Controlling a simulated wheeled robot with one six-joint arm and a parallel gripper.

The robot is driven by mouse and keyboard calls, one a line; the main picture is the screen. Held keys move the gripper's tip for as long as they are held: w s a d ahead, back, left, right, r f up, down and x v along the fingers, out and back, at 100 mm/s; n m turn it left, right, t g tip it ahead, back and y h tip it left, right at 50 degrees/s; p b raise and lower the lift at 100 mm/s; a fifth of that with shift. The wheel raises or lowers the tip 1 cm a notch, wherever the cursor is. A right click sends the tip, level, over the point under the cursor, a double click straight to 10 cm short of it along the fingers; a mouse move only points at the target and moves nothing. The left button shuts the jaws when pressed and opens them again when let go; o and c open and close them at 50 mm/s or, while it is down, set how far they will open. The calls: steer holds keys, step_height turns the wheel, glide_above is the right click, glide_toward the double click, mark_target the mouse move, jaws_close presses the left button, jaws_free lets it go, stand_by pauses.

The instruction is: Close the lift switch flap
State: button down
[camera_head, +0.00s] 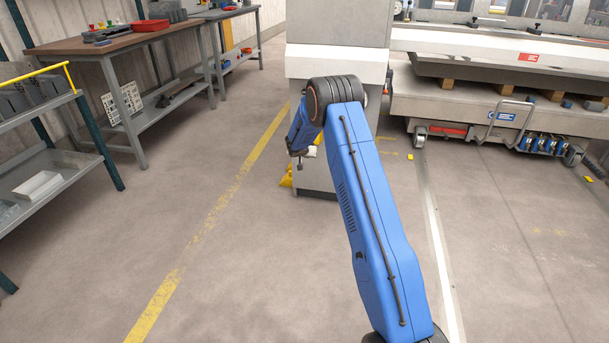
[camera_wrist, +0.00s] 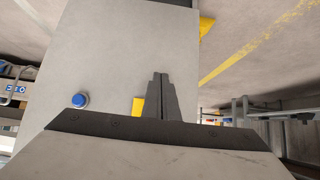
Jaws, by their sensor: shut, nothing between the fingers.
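My gripper (camera_wrist: 160,78) is shut and empty, its dark fingers together in front of a light grey cabinet face in the wrist view. A small yellow piece (camera_wrist: 137,105) on that face shows just left of the fingers, partly hidden by them; I cannot tell whether it is the lift switch flap. A round blue button (camera_wrist: 80,100) sits further left. In the head view my gripper (camera_head: 300,164) hangs beside the grey cabinet (camera_head: 335,62), behind my blue arm. A small white part (camera_head: 311,152) shows there. Whether any flap is open cannot be told.
A yellow piece (camera_head: 286,182) stands low by the cabinet's foot. A large machine with a wheeled cart (camera_head: 470,105) stands at right. Workbenches (camera_head: 100,42) and a shelf rack (camera_head: 60,155) line the left. The floor between is clear.

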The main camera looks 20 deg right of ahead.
steer(key=s+a+f, duration=0.4)
steer(key=s, duration=0.2)
steer(key=shift+s+a, duration=0.3)
steer(key=shift+s, duration=0.1)
stand_by(0.5)
steer(key=s+d+r+g+h, duration=0.1)
steer(key=s+r, duration=1.2)
steer(key=r, duration=0.3)
steer(key=s+d+r+g+h, duration=0.1)
steer(key=s+r, duration=1.2)
steer(key=r, duration=0.3)
steer(key=s+a+r+n+g+y, duration=0.1)
steer(key=s+a+r, duration=0.15)
steer(key=s, duration=0.75)
steer(key=s+a+r+n+y, duration=0.15)
steer(key=s+a, duration=0.25)
steer(key=s, duration=0.7)
steer(key=s+a+r+n+g+y, duration=0.1)
steer(key=s+a+r+y, duration=0.15)
steer(key=s, duration=0.75)
steer(key=s+a+f+n+y, duration=0.1)
steer(key=s+a, duration=0.2)
steer(key=s, duration=0.3)
steer(key=s+a+f+n+y, duration=0.1)
steer(key=s+a+f+n, duration=0.1)
steer(key=s+a, duration=0.2)
steer(key=shift+s+f+t, duration=0.25)
steer(key=shift+s+t, duration=0.15)
steer(key=shift+s, duration=0.45)
